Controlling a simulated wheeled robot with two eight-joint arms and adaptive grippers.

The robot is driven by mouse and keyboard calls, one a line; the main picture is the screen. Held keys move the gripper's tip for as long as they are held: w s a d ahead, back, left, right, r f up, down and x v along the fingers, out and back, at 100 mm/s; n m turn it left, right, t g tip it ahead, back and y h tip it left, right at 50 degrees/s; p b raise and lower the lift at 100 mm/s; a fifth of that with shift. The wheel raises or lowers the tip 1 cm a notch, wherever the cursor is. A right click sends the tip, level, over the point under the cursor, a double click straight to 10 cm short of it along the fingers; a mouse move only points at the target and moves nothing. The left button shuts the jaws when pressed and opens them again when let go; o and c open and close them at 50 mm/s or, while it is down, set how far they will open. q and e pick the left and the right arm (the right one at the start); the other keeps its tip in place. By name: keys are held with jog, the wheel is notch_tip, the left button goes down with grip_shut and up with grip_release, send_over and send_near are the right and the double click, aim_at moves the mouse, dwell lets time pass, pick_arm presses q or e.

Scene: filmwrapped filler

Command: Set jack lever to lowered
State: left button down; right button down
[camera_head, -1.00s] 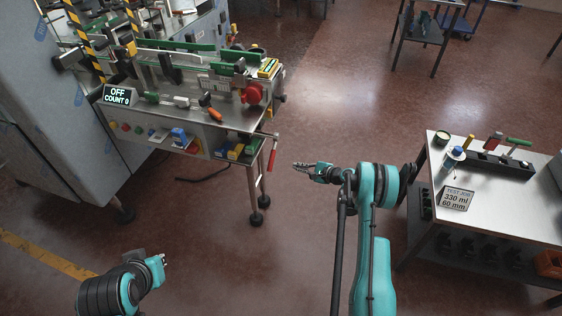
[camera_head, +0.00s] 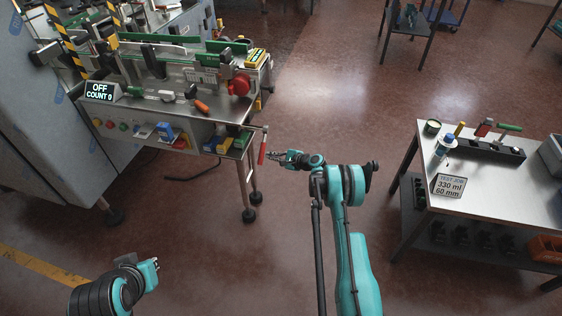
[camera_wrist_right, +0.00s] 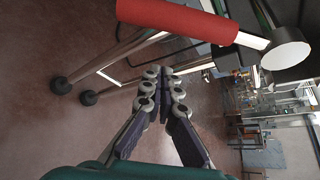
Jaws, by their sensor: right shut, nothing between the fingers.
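The jack lever has a red grip (camera_head: 262,152) and hangs at the right end of the filler machine's table, pointing down in the head view. In the right wrist view the red grip (camera_wrist_right: 178,18) lies across the top, ahead of the fingers, with a pale rod running from it to a round end. My right gripper (camera_head: 272,156) is shut and empty, just right of the red grip. Its closed fingers also show in the right wrist view (camera_wrist_right: 163,78), apart from the grip. My left gripper (camera_head: 153,265) is low at the left, far from the lever; its jaws are too small to judge.
The filler machine's table (camera_head: 215,118) carries a display reading OFF, COUNT 0 (camera_head: 101,91) and a red knob (camera_head: 239,85). Table legs (camera_head: 247,190) stand below the lever. A side table (camera_head: 480,185) with a test job sign (camera_head: 450,186) is at the right. Open floor lies between.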

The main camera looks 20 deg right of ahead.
aim_at(263, 145)
pick_arm(q)
jog(key=shift+f+b, duration=0.4)
jog(key=shift+f, duration=0.15)
pick_arm(e)
jog(key=shift+s+a+r, duration=0.45)
jog(key=shift+s+r, duration=0.05)
jog(key=shift+r, duration=0.25)
jog(key=shift+s+a+r, duration=0.45)
jog(key=shift+s+r, duration=0.05)
jog(key=shift+r, duration=0.2)
jog(key=shift+r, duration=0.1)
